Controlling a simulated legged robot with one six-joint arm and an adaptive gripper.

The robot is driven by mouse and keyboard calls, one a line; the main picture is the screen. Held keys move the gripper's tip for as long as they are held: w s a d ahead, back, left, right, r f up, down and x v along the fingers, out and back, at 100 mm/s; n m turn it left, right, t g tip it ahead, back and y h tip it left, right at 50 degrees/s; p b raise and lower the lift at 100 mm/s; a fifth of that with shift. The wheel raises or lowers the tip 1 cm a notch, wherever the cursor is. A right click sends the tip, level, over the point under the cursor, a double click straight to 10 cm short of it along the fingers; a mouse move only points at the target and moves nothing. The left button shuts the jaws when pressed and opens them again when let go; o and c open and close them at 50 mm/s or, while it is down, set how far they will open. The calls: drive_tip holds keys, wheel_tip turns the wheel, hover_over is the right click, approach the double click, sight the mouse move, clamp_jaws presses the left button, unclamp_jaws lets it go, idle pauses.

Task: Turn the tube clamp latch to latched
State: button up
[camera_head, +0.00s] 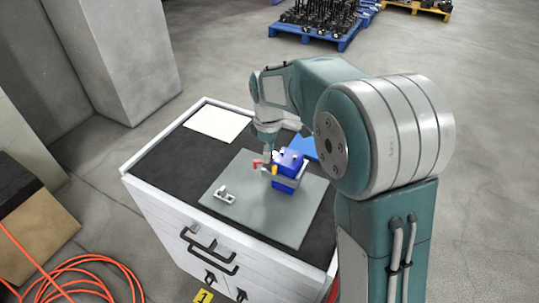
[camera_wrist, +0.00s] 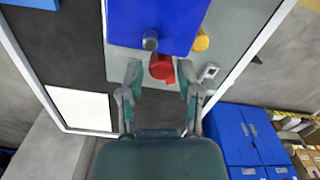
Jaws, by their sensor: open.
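A blue block-shaped fixture (camera_head: 285,183) stands on a grey plate on the cabinet top; it fills the top of the wrist view (camera_wrist: 155,16). A red lever (camera_head: 257,163), which looks like the clamp latch, sticks out at its side. In the wrist view the red lever (camera_wrist: 162,68) points down toward my gripper (camera_wrist: 160,70), and its end lies between the two spread fingertips. The fingers look clear of it on both sides. The lever's far end is hidden under the block.
The grey plate (camera_head: 240,222) also carries a small metal bracket (camera_head: 224,195). A white sheet (camera_head: 214,124) lies at the back left of the dark cabinet top, and a flat blue item (camera_head: 302,147) lies behind the fixture. An orange hose (camera_head: 90,265) lies on the floor.

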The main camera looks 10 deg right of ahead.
wheel_tip(320, 180, up, 10)
drive_tip(key=shift+d+r, duration=0.15)
drive_tip(key=shift+d, duration=0.05)
